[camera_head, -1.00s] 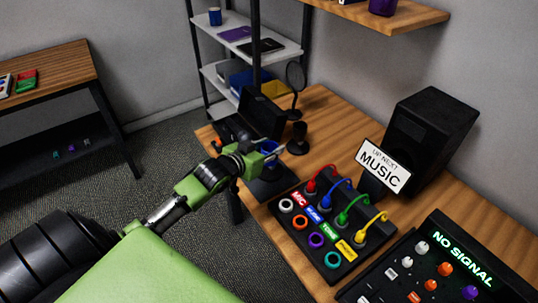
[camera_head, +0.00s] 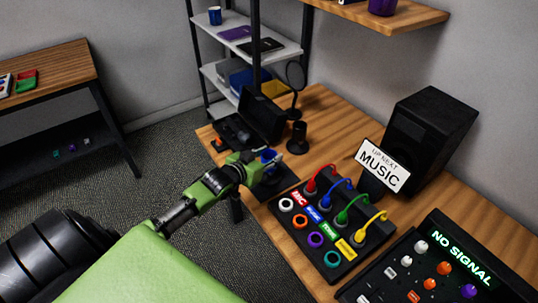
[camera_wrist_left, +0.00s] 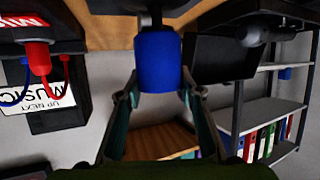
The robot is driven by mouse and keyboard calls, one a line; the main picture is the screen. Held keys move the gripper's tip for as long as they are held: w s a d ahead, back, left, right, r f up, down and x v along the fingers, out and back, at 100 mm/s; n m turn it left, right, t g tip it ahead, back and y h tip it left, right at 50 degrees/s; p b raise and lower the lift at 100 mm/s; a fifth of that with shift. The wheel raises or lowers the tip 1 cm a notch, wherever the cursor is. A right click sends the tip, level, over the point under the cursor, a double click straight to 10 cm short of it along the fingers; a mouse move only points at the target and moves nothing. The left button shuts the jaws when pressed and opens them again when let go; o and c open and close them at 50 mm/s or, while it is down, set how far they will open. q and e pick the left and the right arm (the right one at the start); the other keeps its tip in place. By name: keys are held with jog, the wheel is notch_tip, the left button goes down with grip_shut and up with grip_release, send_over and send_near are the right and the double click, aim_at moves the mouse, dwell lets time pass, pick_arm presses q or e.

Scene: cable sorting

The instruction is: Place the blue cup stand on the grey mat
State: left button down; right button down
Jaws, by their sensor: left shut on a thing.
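My left gripper (camera_head: 268,163) is over the near-left part of the desk, shut on a blue cylindrical thing, which I take to be the blue cup stand (camera_head: 267,155). In the left wrist view the blue cup stand (camera_wrist_left: 158,62) sits between the two fingers (camera_wrist_left: 158,100). The gripper hides part of it in the head view, and whether it touches the surface under it is hard to tell. A dark grey square mat (camera_head: 287,182) lies on the desk just under and beside the gripper. My right gripper is not in view.
A black panel with coloured cables (camera_head: 325,235) is right of the mat. An open black case (camera_head: 262,118) and a dark microphone stand (camera_head: 297,140) stand behind the gripper. A speaker (camera_head: 430,130), a "MUSIC" sign (camera_head: 382,167) and a mixer (camera_head: 420,275) are farther right.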

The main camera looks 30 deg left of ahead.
pick_arm(q)
jog(key=c, duration=1.4)
grip_release()
jog(key=shift+s+r, duration=0.1)
jog(key=shift+r, duration=0.05)
jog(key=v, duration=1.2)
